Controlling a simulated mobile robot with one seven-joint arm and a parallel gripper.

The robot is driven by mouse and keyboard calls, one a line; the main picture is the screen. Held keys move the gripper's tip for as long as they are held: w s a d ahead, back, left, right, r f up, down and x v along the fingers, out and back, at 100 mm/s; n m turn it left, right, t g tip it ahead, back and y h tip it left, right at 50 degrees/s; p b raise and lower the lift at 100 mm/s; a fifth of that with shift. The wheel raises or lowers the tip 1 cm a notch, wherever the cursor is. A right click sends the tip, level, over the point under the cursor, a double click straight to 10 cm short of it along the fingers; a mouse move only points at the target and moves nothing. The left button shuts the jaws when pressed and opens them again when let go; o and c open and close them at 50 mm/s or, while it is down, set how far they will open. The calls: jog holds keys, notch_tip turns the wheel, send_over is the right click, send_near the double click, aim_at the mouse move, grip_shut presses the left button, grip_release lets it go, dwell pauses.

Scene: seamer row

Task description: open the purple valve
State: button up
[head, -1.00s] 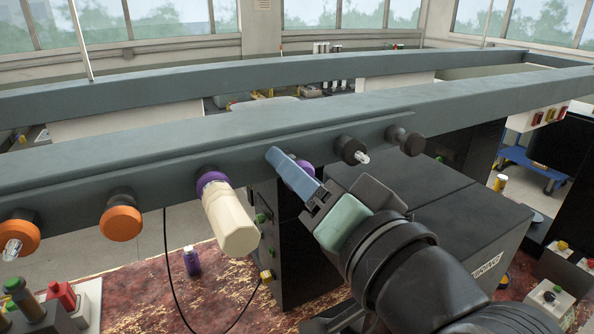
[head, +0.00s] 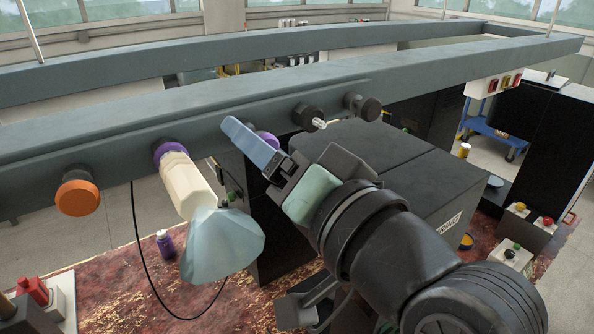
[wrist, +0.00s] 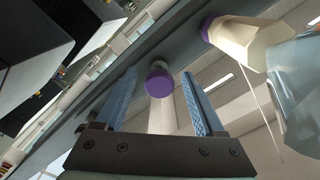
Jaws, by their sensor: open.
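The purple valve is a round purple knob (wrist: 159,84) on the grey beam. In the wrist view it shows between the two blue fingers of my gripper (wrist: 160,76), with a gap on both sides. In the head view the knob (head: 266,139) is mostly hidden behind a blue finger of my gripper (head: 238,134). My gripper is open, and no finger visibly touches the knob. How deep the knob sits between the fingers I cannot tell.
Left of the knob, a cream nozzle (head: 187,186) with a purple collar juts from the beam (head: 60,145). A pale blue faceted shape (head: 221,246) hangs at its end. An orange knob (head: 77,192) is further left, dark knobs (head: 308,116) to the right.

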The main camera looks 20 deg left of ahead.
jog(key=b+v, duration=0.4)
jog(key=v, duration=0.8)
jog(key=shift+d, duration=0.2)
jog(key=shift+s, duration=0.1)
jog(key=w+d+r+m+t+h+b, duration=0.2)
jog(key=w+r+t+h, duration=0.3)
jog(key=w+t, duration=0.3)
jog(key=s+d+r+t+h+b, duration=0.1)
jog(key=s+d+r+t+h, duration=0.1)
jog(key=s+r+t+h, duration=0.3)
jog(key=r+t+h, duration=0.1)
jog(key=t+h, duration=0.2)
jog(key=h, duration=0.1)
jog(key=shift+s+d+r+n, duration=0.15)
jog(key=shift+s+r+n, duration=0.15)
jog(key=shift+s+r, duration=0.05)
